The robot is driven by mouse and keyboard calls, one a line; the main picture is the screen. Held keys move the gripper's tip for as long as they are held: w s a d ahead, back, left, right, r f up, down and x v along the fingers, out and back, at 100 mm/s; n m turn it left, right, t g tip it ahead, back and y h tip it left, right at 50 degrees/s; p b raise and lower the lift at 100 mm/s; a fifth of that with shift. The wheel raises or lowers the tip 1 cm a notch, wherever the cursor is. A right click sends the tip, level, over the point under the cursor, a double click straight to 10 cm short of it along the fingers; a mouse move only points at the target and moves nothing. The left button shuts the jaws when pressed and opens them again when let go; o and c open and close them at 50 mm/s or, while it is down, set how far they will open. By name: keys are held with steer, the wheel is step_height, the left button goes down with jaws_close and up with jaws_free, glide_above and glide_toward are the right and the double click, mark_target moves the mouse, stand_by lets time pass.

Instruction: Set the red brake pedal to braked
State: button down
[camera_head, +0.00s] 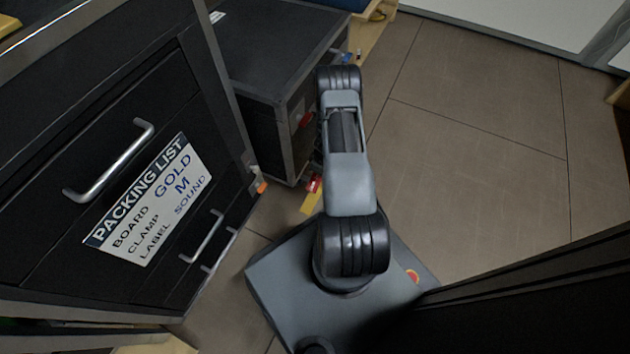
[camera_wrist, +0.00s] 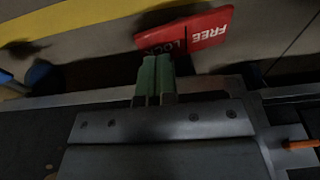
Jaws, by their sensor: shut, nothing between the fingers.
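The red brake pedal (camera_wrist: 208,30) shows at the top of the wrist view, with FREE on its right part and LOCK on its darker left part. My gripper (camera_wrist: 155,68) is shut and empty. Its green fingertips are at the pedal's lower left edge, overlapping the LOCK end in the picture; I cannot tell whether they touch it. In the head view a small red piece (camera_head: 315,184), likely this pedal, shows low at the black case's near corner, beside a yellow floor strip. My gripper is hidden behind my arm there.
A black case (camera_head: 280,50) stands at upper centre with another red part (camera_head: 304,120) on its side. A black drawer cabinet (camera_head: 75,140) with a packing list stands at the left, an orange piece (camera_head: 261,187) at its corner. Tiled floor (camera_head: 470,150) is clear on the right.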

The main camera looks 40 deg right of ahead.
steer(key=shift+f+b, duration=0.8)
steer(key=shift+f, duration=0.3)
stand_by(0.4)
steer(key=shift+r+p, duration=1.75)
steer(key=shift+r, duration=1.75)
steer(key=shift+a, duration=0.1)
